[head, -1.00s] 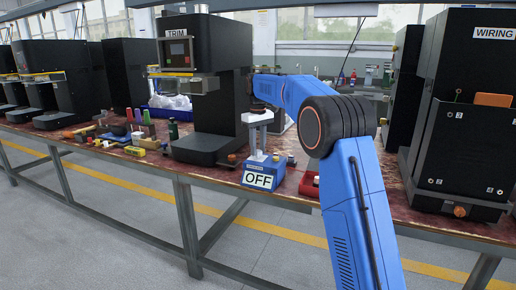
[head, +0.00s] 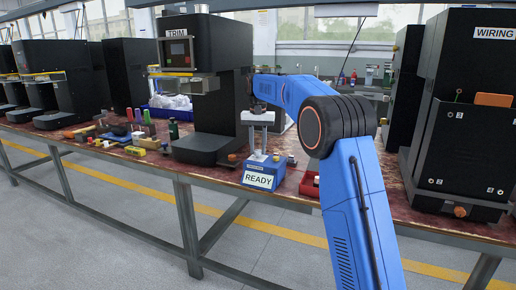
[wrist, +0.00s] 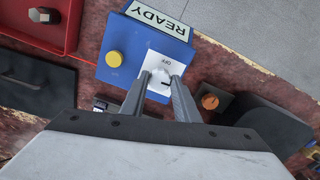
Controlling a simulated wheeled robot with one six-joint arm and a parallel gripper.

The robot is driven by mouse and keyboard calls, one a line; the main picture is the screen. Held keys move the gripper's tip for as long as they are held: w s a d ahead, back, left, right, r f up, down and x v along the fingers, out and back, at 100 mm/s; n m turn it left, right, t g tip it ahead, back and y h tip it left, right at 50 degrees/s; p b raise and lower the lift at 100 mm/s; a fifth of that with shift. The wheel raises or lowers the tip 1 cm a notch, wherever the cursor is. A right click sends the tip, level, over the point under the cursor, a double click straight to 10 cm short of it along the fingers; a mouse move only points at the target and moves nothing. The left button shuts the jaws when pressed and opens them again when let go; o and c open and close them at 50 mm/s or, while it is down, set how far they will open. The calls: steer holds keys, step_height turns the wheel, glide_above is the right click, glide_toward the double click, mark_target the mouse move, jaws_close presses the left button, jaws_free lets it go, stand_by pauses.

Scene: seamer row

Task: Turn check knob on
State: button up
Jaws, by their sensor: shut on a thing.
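The blue check box (head: 262,174) stands near the front edge of the bench, and its front label reads READY. It also shows in the wrist view (wrist: 124,45), with a white plate (wrist: 169,48) marked OFF and a yellow knob (wrist: 114,59) beside that plate. My gripper (head: 258,154) points straight down at the top of the box. In the wrist view my gripper (wrist: 160,85) has its two fingers closed on the check knob at the white plate. The knob itself is mostly hidden between the fingertips.
A red tray (head: 309,184) sits right of the box, also seen in the wrist view (wrist: 68,35). The TRIM machine (head: 204,85) stands to the left and the WIRING machine (head: 465,120) to the right. An orange-brown knob (wrist: 210,101) is close to my fingers.

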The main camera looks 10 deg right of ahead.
mark_target(258, 151)
steer(key=shift+m, duration=0.5)
steer(key=o, duration=1)
steer(key=shift+r, duration=0.1)
steer(key=shift+r, duration=8.6)
